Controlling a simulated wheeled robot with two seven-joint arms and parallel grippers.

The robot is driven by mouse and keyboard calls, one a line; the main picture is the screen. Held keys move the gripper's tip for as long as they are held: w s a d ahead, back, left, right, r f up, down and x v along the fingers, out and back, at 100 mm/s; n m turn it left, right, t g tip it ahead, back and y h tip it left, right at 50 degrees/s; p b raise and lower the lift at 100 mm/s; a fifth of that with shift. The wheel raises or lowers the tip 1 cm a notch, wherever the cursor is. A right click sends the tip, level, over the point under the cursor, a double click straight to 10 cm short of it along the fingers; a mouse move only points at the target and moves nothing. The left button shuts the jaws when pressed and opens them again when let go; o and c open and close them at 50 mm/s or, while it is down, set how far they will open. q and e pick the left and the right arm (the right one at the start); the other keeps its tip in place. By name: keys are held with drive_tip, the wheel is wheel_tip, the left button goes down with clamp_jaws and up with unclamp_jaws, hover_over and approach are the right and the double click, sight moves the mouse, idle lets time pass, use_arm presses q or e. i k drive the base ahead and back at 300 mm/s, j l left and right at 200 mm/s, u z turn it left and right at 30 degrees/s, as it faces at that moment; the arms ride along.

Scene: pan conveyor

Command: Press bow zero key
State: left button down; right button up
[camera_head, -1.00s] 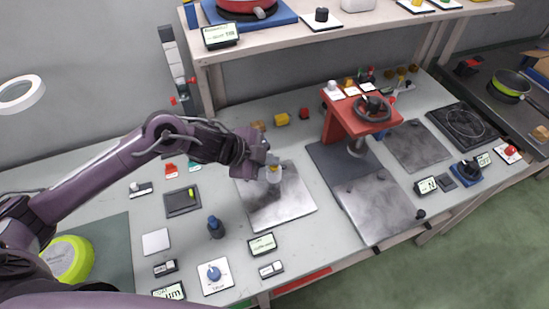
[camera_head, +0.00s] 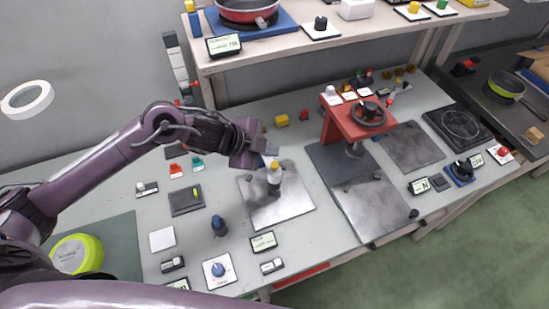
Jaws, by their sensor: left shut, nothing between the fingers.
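My left gripper (camera_head: 271,154) is shut and empty. It hangs just above and behind a small upright gauge (camera_head: 275,178) with a yellow top, which stands on a grey metal plate (camera_head: 285,208). I cannot tell whether they touch. A lit display (camera_head: 263,243) lies in front of the plate, and a small white-and-black key block (camera_head: 271,266) lies in front of that. A similar key block (camera_head: 173,264) lies further left. The labels are too small to read, so I cannot tell which is the bow zero key. My right gripper is not in view.
A blue-knobbed cylinder (camera_head: 218,226) and a white panel with a blue dial (camera_head: 219,270) stand left of the display. A red press with a handwheel (camera_head: 368,113) stands to the right. A shelf (camera_head: 300,47) runs behind. The bench between the display and plate is mostly clear.

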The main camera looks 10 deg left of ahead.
sight(277, 262)
drive_tip(key=k, duration=1.5)
